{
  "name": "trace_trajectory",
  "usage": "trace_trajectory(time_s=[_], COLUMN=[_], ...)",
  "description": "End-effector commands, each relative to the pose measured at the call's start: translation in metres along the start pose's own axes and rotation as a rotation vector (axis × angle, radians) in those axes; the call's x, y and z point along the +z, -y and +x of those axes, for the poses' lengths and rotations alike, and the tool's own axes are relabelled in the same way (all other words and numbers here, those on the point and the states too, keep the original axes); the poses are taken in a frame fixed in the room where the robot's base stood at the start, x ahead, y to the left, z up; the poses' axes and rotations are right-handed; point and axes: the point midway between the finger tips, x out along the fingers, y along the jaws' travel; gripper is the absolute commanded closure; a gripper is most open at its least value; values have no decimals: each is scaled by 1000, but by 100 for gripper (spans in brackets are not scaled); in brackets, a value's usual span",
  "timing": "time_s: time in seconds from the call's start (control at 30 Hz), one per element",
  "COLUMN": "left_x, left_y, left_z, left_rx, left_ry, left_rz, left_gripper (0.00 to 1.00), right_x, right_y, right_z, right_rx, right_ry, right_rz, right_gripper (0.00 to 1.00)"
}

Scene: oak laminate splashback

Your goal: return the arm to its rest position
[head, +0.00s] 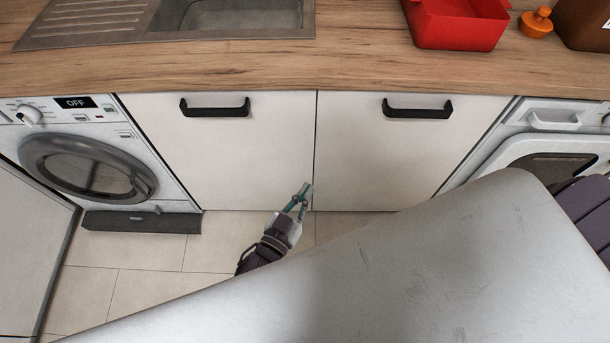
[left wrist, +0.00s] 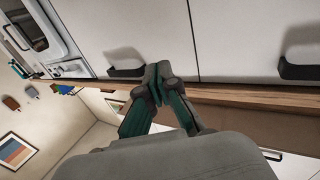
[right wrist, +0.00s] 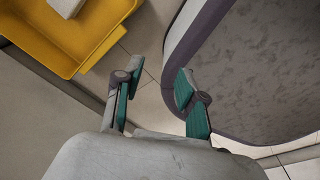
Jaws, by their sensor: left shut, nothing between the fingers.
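My left gripper (head: 302,196) is in front of the two white cabinet doors, low and close to the seam between them. Its green-and-grey fingers are shut, with nothing between them. In the left wrist view the closed fingertips (left wrist: 158,80) lie against a background of the cabinet fronts; I cannot tell whether they touch a door. My left forearm reaches in from below, partly hidden by a large grey surface. My right gripper (right wrist: 156,88) shows only in the right wrist view. Its fingers are apart and empty, above the tiled floor.
The left cabinet door (head: 215,150) and right cabinet door (head: 400,155) are closed. A washing machine (head: 90,165) stands left, another white appliance (head: 545,145) right. The wooden counter (head: 355,65) holds a sink (head: 240,15) and red bin (head: 458,25). A yellow container (right wrist: 85,62) lies near the right gripper.

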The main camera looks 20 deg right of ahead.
Motion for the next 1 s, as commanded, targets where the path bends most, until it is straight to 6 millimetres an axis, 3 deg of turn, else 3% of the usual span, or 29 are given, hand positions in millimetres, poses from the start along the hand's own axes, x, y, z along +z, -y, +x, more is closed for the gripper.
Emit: trace_trajectory(time_s=[0.37,0.47,0.57,0.77,0.9,1.0], left_x=[5,31,80,196,264,302], left_y=[-1,11,31,66,72,66], left_z=[-9,-19,-44,-136,-221,-288], left_rx=[-8,-46,-117,-283,-378,-435], left_ry=[14,81,213,558,801,972], left_rz=[-1,-13,-38,-116,-186,-246], left_gripper=[100,100,100,100,100,100], right_x=[13,14,14,13,13,12], right_y=[2,2,2,2,2,2], right_z=[-1,-3,-5,-11,-14,-17], right_rx=[-3,-3,-3,-3,-3,-3], right_ry=[18,21,21,21,21,20], right_rz=[-1,-1,-1,-1,-1,-1], right_gripper=[60,60,60,60,60,60])
